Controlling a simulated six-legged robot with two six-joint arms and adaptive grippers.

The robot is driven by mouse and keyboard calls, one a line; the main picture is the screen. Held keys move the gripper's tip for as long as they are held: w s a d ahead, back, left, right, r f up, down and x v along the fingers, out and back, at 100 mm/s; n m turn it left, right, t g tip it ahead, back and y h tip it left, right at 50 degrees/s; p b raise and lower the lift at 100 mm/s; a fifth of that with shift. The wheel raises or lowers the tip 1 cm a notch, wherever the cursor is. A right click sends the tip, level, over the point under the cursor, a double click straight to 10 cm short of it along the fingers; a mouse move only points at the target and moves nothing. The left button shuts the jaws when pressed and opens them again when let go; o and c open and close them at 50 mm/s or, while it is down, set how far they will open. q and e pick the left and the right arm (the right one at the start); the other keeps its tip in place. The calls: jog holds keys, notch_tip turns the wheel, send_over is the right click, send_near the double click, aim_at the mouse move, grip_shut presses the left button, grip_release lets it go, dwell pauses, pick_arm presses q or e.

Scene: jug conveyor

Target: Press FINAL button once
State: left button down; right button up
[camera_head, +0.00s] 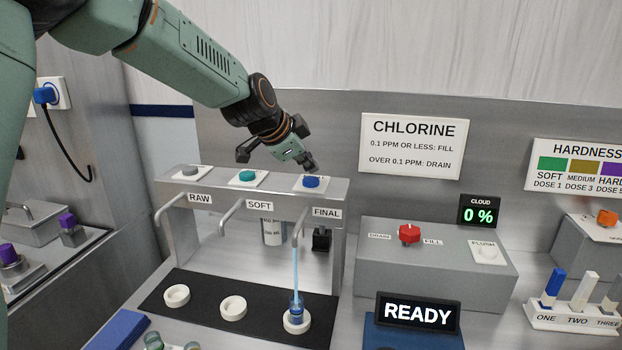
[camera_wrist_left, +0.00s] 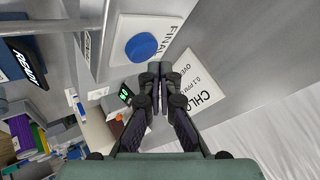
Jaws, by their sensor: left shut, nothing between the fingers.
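The blue FINAL button (camera_head: 312,182) sits on a white square plate on top of the grey tap stand, above the FINAL label (camera_head: 327,212). My left gripper (camera_head: 311,167) is shut and empty, pointing down just above and behind this button. In the left wrist view the closed fingertips (camera_wrist_left: 157,70) are beside the blue button (camera_wrist_left: 141,47), with a small gap in the picture; I cannot tell the exact height. A light blue stream (camera_head: 296,265) runs from the FINAL spout into a small vial (camera_head: 297,305) on a white ring. My right gripper is not in view.
The RAW button (camera_head: 190,171) and teal SOFT button (camera_head: 247,175) stand left on the same stand. A CHLORINE sign (camera_head: 414,146) is on the wall behind. Right are a box with a red knob (camera_head: 409,233), a 0 % display (camera_head: 480,212) and a READY display (camera_head: 418,312).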

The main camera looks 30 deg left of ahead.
aim_at(308, 180)
pick_arm(q)
jog(key=shift+r+p, duration=1.75)
jog(key=shift+r, duration=0.85)
jog(key=shift+f, duration=0.1)
jog(key=shift+s+f, duration=0.1)
